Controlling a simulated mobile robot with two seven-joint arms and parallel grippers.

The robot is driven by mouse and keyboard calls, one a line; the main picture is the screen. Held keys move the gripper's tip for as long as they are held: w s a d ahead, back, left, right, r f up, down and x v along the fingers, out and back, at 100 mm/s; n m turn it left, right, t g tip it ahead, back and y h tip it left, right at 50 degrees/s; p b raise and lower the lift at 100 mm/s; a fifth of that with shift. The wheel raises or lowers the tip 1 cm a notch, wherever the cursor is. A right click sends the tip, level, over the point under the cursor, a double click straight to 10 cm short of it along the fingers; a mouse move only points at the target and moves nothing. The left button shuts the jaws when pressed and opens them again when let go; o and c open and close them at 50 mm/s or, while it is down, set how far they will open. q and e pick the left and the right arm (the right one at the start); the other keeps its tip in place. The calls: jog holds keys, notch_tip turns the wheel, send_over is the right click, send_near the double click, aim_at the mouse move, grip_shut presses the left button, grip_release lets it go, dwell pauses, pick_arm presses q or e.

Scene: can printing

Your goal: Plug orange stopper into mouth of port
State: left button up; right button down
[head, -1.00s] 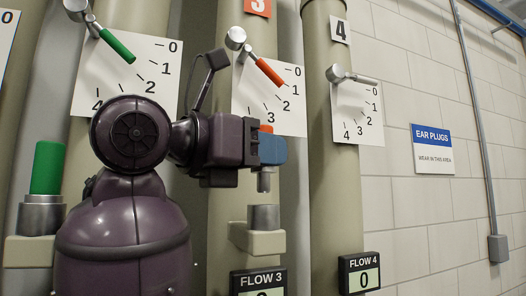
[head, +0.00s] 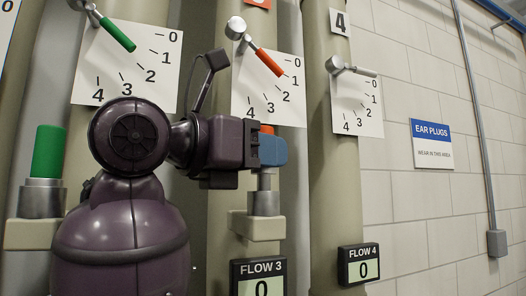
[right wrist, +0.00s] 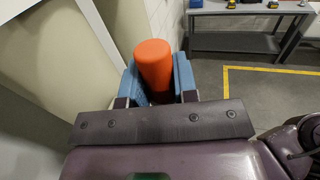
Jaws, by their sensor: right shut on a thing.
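The orange stopper (right wrist: 154,64) is upright between the two blue fingers of my right gripper (right wrist: 159,84) in the right wrist view. In the head view my right gripper (head: 272,150) is shut on it, and only its orange top (head: 267,129) shows above the fingers. A grey stem (head: 265,181) shows below the fingers. The port (head: 264,203), a metal collar on a beige bracket, is directly under the stem on the middle pipe. The stem's lower end meets the collar's top edge; I cannot tell whether it is inside the mouth. My left gripper is not in view.
A green stopper (head: 48,152) sits in another port (head: 42,198) at the left. Above are dials with a green lever (head: 118,34) and an orange lever (head: 269,62). The FLOW 3 display (head: 260,279) and FLOW 4 display (head: 359,266) are below; both read 0.

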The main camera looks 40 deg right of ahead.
jog(key=shift+f+b, duration=0.65)
jog(key=shift+f, duration=0.4)
jog(key=c, duration=0.8)
grip_release()
jog(key=shift+r, duration=0.1)
